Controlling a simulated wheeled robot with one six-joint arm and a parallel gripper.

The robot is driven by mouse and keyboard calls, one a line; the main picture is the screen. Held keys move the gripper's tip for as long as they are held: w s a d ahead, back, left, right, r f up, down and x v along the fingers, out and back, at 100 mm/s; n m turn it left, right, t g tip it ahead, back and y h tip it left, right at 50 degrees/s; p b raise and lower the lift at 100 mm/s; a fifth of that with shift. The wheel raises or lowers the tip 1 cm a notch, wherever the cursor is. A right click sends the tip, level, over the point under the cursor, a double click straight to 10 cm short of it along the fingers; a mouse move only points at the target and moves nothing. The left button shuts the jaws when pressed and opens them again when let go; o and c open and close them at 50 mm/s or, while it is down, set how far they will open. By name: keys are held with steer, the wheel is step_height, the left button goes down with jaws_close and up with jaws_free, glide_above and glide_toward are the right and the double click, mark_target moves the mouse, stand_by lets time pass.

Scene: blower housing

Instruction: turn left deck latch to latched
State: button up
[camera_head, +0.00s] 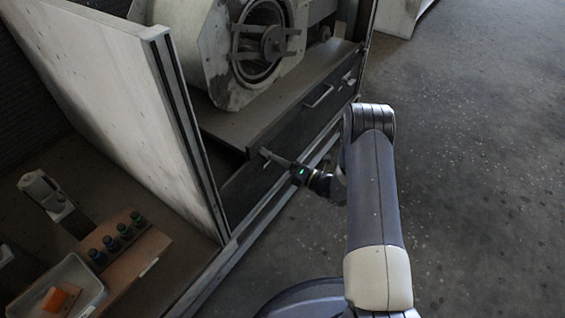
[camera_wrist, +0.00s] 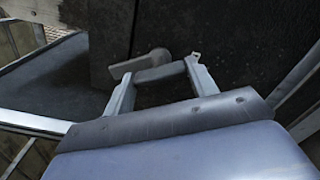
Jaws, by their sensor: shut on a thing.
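The left deck latch (camera_head: 266,153) is a small light-grey lever on the dark front panel of the deck, at its left end. In the wrist view the latch (camera_wrist: 146,62) lies roughly level in the picture, its rounded end to the right. My gripper (camera_head: 276,158) reaches it from the right. The fingers hide part of the lever.
A deck handle (camera_head: 319,96) and another latch (camera_head: 347,78) sit farther along the same front. The blower housing (camera_head: 235,55) stands on the deck. A pale upright panel (camera_head: 120,100) closes off the left side. Open floor (camera_head: 480,180) lies to the right.

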steer(key=m, duration=0.6)
steer(key=shift+p, duration=0.35)
stand_by(0.4)
steer(key=o, duration=1.4)
steer(key=shift+d, duration=0.1)
steer(key=p+v, duration=0.2)
steer(key=v, duration=0.8)
steer(key=shift+s+d+p, duration=0.25)
steer(key=shift+s+p, duration=0.05)
steer(key=shift+p, duration=0.05)
